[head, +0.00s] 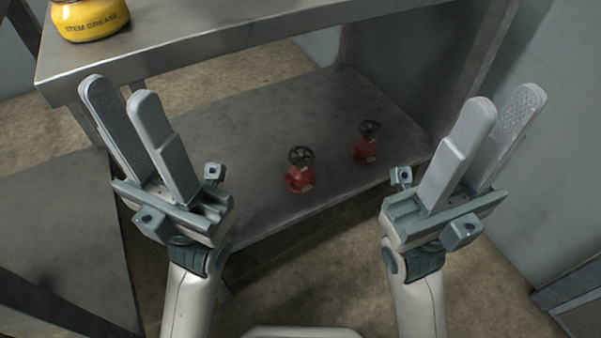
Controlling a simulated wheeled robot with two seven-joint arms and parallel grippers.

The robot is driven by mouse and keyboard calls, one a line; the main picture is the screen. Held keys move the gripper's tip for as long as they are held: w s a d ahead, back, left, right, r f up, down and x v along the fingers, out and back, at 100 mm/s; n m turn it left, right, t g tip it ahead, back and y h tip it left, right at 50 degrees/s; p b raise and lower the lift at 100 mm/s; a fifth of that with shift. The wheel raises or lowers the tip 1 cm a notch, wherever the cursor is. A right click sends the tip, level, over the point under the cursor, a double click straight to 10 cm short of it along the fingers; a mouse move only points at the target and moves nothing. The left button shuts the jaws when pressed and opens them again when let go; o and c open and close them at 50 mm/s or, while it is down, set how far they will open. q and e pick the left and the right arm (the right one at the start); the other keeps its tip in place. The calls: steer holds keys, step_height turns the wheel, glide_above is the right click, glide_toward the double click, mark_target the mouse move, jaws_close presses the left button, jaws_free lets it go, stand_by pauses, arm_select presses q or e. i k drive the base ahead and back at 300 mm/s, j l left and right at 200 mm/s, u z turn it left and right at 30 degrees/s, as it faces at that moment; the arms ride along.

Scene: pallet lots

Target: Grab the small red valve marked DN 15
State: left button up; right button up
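Two small red valves with dark handwheels stand on the grey lower shelf (250,200). One red valve (299,180) is near the shelf's front edge, at the middle of the view. The other red valve (364,150) is further right and a little further back. Each has a small pale label, too small to read, so I cannot tell which is DN 15. My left gripper (123,98) is raised to the left of the valves, its fingers a little apart and empty. My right gripper (502,108) is raised to the right of them, also slightly open and empty.
A yellow tub marked STEM GREASE (88,18) stands on the upper shelf (180,45), which overhangs the back of the lower shelf. A grey side panel (410,60) bounds the lower shelf at the right. A dark surface (60,230) lies at the left.

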mark_target(299, 179)
steer(key=l+u, duration=0.25)
steer(key=l, duration=0.4)
steer(key=l+u, duration=0.3)
steer(key=l, duration=0.35)
steer(key=l+u, duration=0.25)
steer(key=l, duration=0.4)
steer(key=k+l+u, duration=0.25)
steer(key=l, duration=0.4)
steer(key=i, duration=0.1)
